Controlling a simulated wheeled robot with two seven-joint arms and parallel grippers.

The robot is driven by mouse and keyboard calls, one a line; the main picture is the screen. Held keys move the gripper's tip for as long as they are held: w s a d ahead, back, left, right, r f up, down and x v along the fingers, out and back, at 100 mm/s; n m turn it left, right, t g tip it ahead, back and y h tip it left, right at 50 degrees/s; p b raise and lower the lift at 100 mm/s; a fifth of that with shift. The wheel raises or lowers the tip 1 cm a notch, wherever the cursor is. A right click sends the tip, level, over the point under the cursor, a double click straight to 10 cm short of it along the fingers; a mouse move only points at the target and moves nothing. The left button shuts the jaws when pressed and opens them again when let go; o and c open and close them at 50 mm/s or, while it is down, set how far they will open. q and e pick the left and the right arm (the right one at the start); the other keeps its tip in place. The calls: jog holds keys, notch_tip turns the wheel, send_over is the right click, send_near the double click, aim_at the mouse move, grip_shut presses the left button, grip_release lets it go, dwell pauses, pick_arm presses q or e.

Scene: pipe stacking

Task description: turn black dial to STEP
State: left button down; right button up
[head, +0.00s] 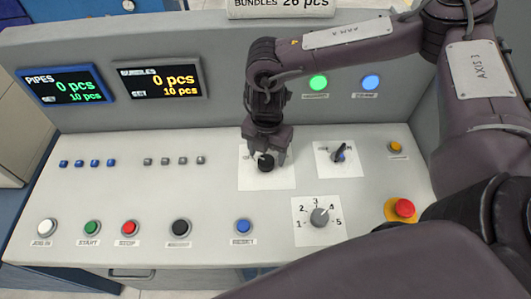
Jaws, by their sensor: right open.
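The black dial (265,163) sits on a white plate (262,181) in the middle of the sloped console. My right gripper (265,156) comes down over this dial from above, with its fingers on either side of it. The fingers are open. I cannot tell whether they touch the dial. The gripper covers the upper part of the plate, so its labels and the dial's setting are hidden. My left gripper is not in view.
A dark selector switch (339,152) stands right of the dial, and a grey numbered knob (320,217) below it. A red emergency button (403,208) is at the right. Push buttons line the front edge. Two counter displays (66,86) (161,79) are on the back panel.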

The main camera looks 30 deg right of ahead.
aim_at(266, 162)
jog(key=shift+w+f, duration=0.15)
jog(key=shift+f, duration=1.25)
jog(key=c, duration=1)
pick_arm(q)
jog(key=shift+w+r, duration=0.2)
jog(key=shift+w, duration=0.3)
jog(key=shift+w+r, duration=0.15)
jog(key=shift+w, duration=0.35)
